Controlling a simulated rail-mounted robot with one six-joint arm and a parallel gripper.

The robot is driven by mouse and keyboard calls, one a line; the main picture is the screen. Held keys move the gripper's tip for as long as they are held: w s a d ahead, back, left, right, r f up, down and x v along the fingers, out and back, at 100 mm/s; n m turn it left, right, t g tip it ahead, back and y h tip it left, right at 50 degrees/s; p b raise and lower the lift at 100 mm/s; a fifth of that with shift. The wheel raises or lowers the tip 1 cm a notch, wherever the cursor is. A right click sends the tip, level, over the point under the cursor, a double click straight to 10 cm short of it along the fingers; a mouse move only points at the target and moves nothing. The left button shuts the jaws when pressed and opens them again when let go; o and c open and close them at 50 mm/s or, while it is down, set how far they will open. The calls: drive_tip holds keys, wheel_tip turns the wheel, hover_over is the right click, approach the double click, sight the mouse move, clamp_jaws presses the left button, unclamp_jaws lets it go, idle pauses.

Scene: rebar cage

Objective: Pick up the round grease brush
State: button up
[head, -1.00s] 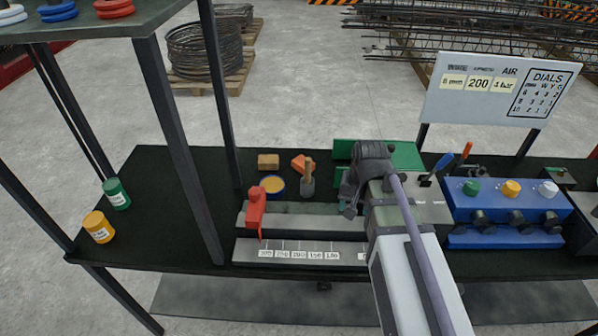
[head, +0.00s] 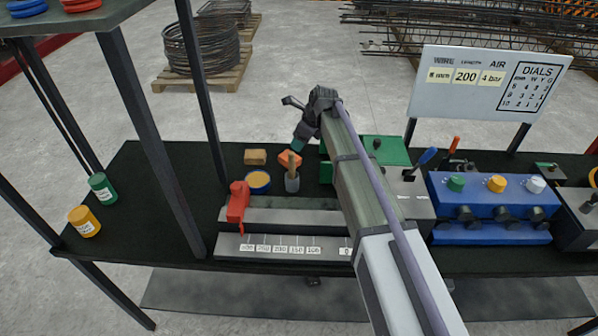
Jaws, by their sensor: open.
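The round grease brush (head: 292,182) appears to be the upright item with a tan handle and a grey lower part, on the dark bench just right of a round tin of yellow grease (head: 258,181). I cannot tell whether the grey part is the brush itself or a small pot. My gripper (head: 299,146) is above and behind the brush, apart from it, angled down and to the left. It is open and looks empty; its fingertips are small and hard to make out.
An orange block (head: 288,158) and a tan block (head: 255,157) lie behind the tin and brush. Shelf posts rise at left. A blue valve unit (head: 490,200) and a sign (head: 490,85) are at right.

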sight(290, 159)
drive_tip(key=b+x, duration=0.4)
drive_tip(key=x, duration=0.2)
drive_tip(key=shift+a+r+b, duration=0.1)
drive_tip(key=shift+a+b, duration=0.05)
drive_tip(key=shift+b, duration=0.15)
drive_tip(key=b+x, duration=0.5)
drive_tip(key=shift+s+f, duration=0.15)
drive_tip(key=shift+f, duration=0.15)
drive_tip(key=shift+r, duration=0.3)
clamp_jaws()
